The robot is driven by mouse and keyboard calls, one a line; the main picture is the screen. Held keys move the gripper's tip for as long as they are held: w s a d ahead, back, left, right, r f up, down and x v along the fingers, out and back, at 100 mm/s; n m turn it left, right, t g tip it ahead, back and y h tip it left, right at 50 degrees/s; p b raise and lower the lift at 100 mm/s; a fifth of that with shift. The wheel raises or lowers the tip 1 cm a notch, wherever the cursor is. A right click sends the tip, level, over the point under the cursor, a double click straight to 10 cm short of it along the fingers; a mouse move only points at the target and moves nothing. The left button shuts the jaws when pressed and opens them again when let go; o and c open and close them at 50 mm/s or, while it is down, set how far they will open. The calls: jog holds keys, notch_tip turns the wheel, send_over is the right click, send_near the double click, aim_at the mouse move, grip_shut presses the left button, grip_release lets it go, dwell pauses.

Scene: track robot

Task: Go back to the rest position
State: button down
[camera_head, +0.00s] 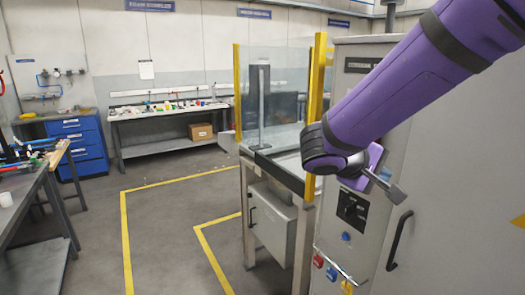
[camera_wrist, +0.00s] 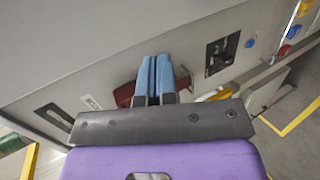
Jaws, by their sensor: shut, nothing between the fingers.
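My purple arm reaches in from the upper right in the head view, in front of a grey cabinet (camera_head: 460,190). My gripper (camera_head: 397,194) is at its end, close to the cabinet front, and looks small and partly hidden by my wrist. In the wrist view, the two blue fingertips of my gripper (camera_wrist: 155,78) are together with nothing between them. The grey cabinet face (camera_wrist: 60,60) lies behind them. A dark red part (camera_wrist: 124,95) shows behind the fingers; I cannot tell whether they touch it.
The cabinet carries a black switch (camera_head: 351,211), a black handle (camera_head: 400,240) and coloured tags (camera_head: 331,272). A yellow-posted glass enclosure (camera_head: 240,90) stands to the left. A workbench (camera_head: 22,190) is at far left. Floor between yellow lines (camera_head: 165,225) is clear.

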jog(key=s+d+r+m+y, duration=0.2)
jog(key=s+y, duration=0.3)
jog(key=s, duration=0.5)
jog(key=s+d+r+m+y, duration=0.2)
jog(key=s+y, duration=0.4)
jog(key=s, duration=0.4)
jog(key=shift+s+d+r+m+y, duration=0.15)
jog(key=shift+d+r+m+y, duration=0.15)
jog(key=shift+d+r+m, duration=0.15)
